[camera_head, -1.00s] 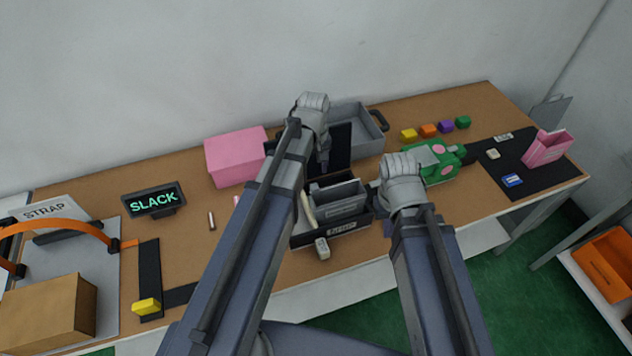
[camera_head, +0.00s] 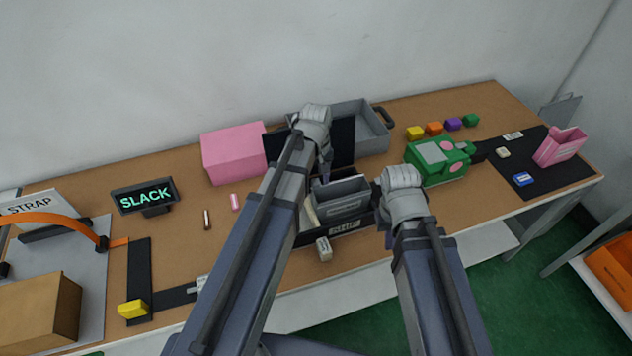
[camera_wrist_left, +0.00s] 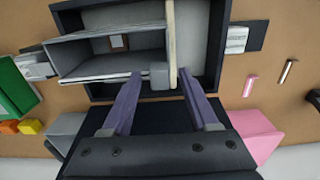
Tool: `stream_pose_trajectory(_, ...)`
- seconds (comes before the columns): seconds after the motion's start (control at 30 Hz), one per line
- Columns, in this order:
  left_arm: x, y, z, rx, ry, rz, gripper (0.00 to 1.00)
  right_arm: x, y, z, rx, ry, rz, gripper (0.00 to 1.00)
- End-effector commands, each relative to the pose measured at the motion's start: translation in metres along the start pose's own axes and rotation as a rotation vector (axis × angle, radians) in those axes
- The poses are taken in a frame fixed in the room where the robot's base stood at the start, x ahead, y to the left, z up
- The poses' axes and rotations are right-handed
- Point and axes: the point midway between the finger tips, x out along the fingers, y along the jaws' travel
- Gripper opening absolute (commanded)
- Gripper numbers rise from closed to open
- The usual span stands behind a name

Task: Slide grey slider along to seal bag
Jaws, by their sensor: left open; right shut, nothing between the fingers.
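A grey open-topped holder (camera_head: 342,192), possibly the bag, stands in a dark tray (camera_head: 348,228) below my arms; it also shows in the left wrist view (camera_wrist_left: 105,50). A small grey block (camera_wrist_left: 159,76), which looks like the slider, sits at its near corner beside a cream bar (camera_wrist_left: 171,40). My left gripper (camera_wrist_left: 163,103) is open, with its fingers to either side of the grey block and short of it. In the head view my left gripper (camera_head: 325,172) is above the tray's far side. My right gripper (camera_head: 382,188) is right of the tray, its fingers mostly hidden.
A pink box (camera_head: 234,155) and a grey bin (camera_head: 362,128) stand behind the tray. A green item (camera_head: 438,162) is close right of my right arm. A SLACK sign (camera_head: 146,198) stands left.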

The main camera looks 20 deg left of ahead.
Motion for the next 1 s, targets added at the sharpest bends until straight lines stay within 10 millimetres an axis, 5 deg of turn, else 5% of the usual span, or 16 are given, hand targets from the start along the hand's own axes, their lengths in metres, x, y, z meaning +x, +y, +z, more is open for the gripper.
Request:
stream_pose_trajectory(0.1,-0.0006,0.0000,0.0000,0.000,0.000,0.000,0.59,-0.0006,0.0001,0.0000,0.000,0.000,0.000,0.00)
stream_pose_trajectory(0.63,-0.0006,0.0000,0.0000,0.000,0.000,0.000,0.00,-0.0006,0.0001,0.0000,0.000,0.000,0.000,0.00)
stream_pose_trajectory(1.0,-0.0005,0.0000,0.0000,0.000,0.000,0.000,0.00,-0.0005,0.0000,0.0000,0.000,0.000,0.000,0.00)
